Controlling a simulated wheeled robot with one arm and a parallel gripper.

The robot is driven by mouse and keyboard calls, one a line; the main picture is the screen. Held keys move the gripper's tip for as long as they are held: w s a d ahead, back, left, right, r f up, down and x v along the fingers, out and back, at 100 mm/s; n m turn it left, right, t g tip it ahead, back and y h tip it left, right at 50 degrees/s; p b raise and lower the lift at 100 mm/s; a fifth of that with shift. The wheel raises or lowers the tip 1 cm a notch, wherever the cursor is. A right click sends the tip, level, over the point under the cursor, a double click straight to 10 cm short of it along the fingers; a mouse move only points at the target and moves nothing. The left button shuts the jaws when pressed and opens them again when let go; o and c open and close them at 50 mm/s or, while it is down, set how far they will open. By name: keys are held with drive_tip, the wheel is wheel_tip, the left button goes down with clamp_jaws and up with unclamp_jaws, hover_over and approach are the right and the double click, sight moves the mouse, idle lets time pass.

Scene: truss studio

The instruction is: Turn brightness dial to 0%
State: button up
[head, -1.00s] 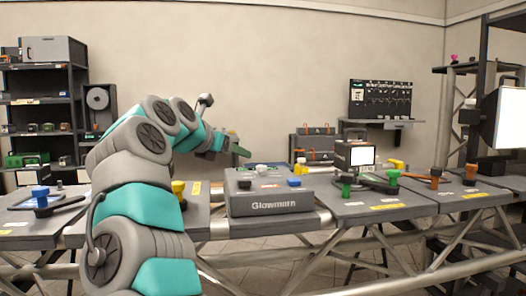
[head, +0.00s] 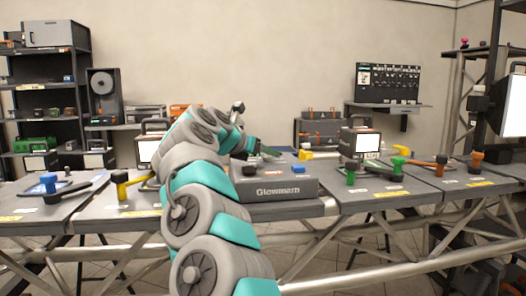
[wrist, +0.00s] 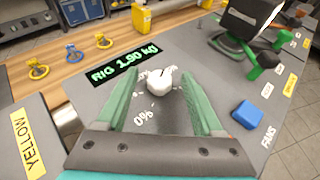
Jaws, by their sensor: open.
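The brightness dial is a white knob (wrist: 159,82) on the grey top of the Glowmarn box (wrist: 215,75), with a "0%" mark printed on the near side of it. In the wrist view my gripper (wrist: 160,90) is open, with one green finger to each side of the dial. I cannot tell whether either finger touches it. In the head view my gripper (head: 268,152) is low over the Glowmarn box (head: 282,190), and my arm hides the dial there.
A blue block (wrist: 248,114) sits on the box right of my gripper, near the word "FANS". A green display (wrist: 122,62) reads "RIG 1.90 kg". A lamp (head: 360,141) and coloured clamps stand on the benches to the right.

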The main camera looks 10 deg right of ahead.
drive_tip(key=shift+c, duration=0.4)
clamp_jaws()
